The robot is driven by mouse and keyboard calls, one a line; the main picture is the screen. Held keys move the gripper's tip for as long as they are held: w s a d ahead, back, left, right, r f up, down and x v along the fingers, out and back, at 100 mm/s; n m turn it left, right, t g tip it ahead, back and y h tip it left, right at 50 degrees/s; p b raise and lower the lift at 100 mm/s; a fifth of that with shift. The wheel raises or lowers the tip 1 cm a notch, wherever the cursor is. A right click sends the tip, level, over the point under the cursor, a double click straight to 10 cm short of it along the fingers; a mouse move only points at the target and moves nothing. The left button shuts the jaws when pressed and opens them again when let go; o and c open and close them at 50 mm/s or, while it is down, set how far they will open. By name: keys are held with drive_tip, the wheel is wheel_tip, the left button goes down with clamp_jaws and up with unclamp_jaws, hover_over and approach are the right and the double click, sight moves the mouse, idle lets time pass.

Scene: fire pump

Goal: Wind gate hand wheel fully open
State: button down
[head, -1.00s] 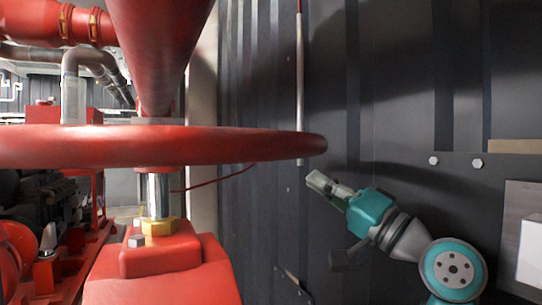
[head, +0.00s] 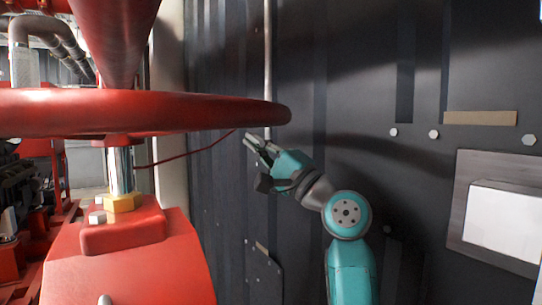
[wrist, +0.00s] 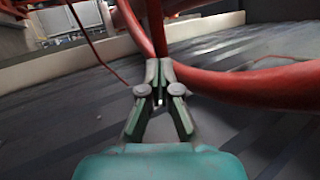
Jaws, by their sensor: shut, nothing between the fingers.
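The red gate hand wheel (head: 190,110) spans the left and middle of the head view, seen edge-on, above a steel stem (head: 120,170) with a yellow nut (head: 123,203). My gripper (head: 249,141) is just below and beside the wheel's right end in the head view. In the wrist view the red rim (wrist: 250,84) runs past the fingertips to the right, with a red bar behind them. My gripper (wrist: 159,68) is shut there, its tips together and empty. I cannot tell whether the tips touch the rim.
A dark ribbed wall (head: 350,80) stands behind my arm, with a white box (head: 505,218) at the right. The red valve body (head: 130,260) is below the wheel, and red machinery fills the far left. Open space lies between valve and wall.

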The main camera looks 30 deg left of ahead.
drive_tip(key=x, duration=0.6)
drive_tip(key=shift+a, duration=0.2)
